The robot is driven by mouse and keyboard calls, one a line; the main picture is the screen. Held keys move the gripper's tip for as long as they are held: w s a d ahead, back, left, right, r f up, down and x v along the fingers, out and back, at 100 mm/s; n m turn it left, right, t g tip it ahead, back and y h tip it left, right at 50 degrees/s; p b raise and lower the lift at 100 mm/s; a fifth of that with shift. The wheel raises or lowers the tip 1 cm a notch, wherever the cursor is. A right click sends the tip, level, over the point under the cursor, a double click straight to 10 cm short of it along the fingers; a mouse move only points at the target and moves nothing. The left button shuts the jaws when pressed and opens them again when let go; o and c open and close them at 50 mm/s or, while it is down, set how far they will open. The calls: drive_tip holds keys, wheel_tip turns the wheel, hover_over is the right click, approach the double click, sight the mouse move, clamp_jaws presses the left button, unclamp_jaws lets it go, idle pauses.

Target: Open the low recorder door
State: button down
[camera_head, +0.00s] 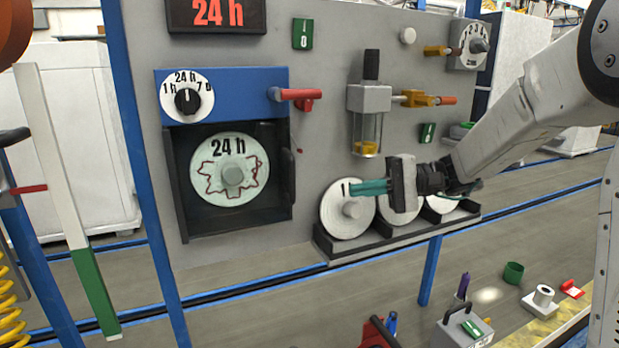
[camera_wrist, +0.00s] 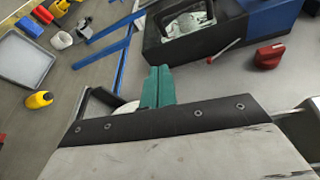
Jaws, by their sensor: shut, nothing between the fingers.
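The recorder (camera_head: 222,95) on the grey panel has a blue upper part with a dial. Below it is a black-framed box holding a white chart disc (camera_head: 229,168) marked 24 h. A dark upright handle (camera_head: 289,166) stands at the frame's right edge; whether clear glass covers the front I cannot tell. In the wrist view the black frame (camera_wrist: 158,45) is at the top. My gripper (camera_head: 362,187) has teal fingers shut together with nothing between them, pointing left, to the right of the frame and apart from it. Its fingers also show in the wrist view (camera_wrist: 158,87).
A red handle (camera_head: 298,96) juts out beside the blue part. Spare white discs (camera_head: 338,213) stand in a black rack (camera_head: 335,246) just behind and below my gripper. A glass cup fitting (camera_head: 368,125) hangs above it.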

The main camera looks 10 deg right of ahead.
drive_tip(key=s+a+r+n+y, duration=0.1)
drive_tip(key=a+r, duration=0.3)
drive_tip(key=a, duration=0.7)
drive_tip(key=shift+s+a+n+t, duration=0.15)
drive_tip(key=shift+s+n+t, duration=0.15)
drive_tip(key=shift+s, duration=0.3)
